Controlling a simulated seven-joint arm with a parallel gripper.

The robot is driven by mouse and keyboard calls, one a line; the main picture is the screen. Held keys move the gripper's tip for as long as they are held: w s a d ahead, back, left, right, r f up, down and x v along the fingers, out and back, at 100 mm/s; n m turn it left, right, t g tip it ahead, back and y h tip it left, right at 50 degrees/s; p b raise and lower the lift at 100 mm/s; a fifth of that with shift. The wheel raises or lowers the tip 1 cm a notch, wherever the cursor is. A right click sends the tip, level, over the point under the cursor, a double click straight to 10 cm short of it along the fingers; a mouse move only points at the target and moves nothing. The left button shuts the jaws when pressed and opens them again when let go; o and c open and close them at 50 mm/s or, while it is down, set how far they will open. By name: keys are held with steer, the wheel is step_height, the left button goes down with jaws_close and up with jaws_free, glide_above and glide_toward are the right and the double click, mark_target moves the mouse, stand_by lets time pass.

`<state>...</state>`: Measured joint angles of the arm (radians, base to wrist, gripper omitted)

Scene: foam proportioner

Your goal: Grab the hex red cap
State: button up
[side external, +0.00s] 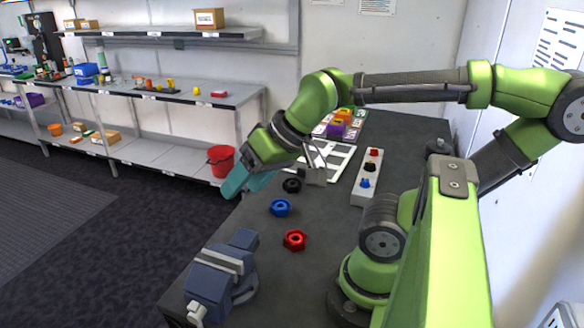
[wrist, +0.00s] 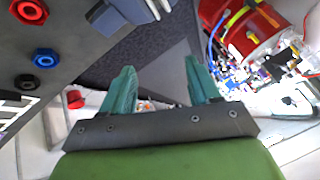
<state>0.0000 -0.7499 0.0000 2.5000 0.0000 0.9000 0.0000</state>
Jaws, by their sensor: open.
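The hex red cap (side external: 294,240) lies on the dark table, near the front in the side view. It also shows at the top left corner of the wrist view (wrist: 30,11). My gripper (side external: 245,184) has teal fingers and hangs over the table's left edge, up and left of the red cap and apart from it. In the wrist view my gripper (wrist: 158,72) has its fingers spread with nothing between them. A blue hex cap (side external: 280,208) and a black hex cap (side external: 292,185) lie behind the red one.
A blue-grey vise (side external: 220,278) stands on the table's front left. A white strip with several knobs (side external: 367,178), a white frame (side external: 330,158) and colored blocks (side external: 345,122) sit farther back. Shelves (side external: 160,90) with a red bucket (side external: 221,160) stand left, across the floor.

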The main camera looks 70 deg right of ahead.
steer(key=o, duration=0.4)
steer(key=shift+o, duration=0.2)
steer(key=n+g+h, duration=0.4)
steer(key=n+g, duration=0.6)
steer(key=n, duration=0.1)
glide_toward(296, 238)
steer(key=x, duration=0.3)
steer(key=shift+d+r, duration=0.1)
steer(key=shift+d, duration=0.1)
steer(key=shift+a+x, duration=0.1)
steer(key=shift+x, duration=1.2)
steer(key=shift+a+x, duration=0.15)
steer(key=shift+x, duration=1.15)
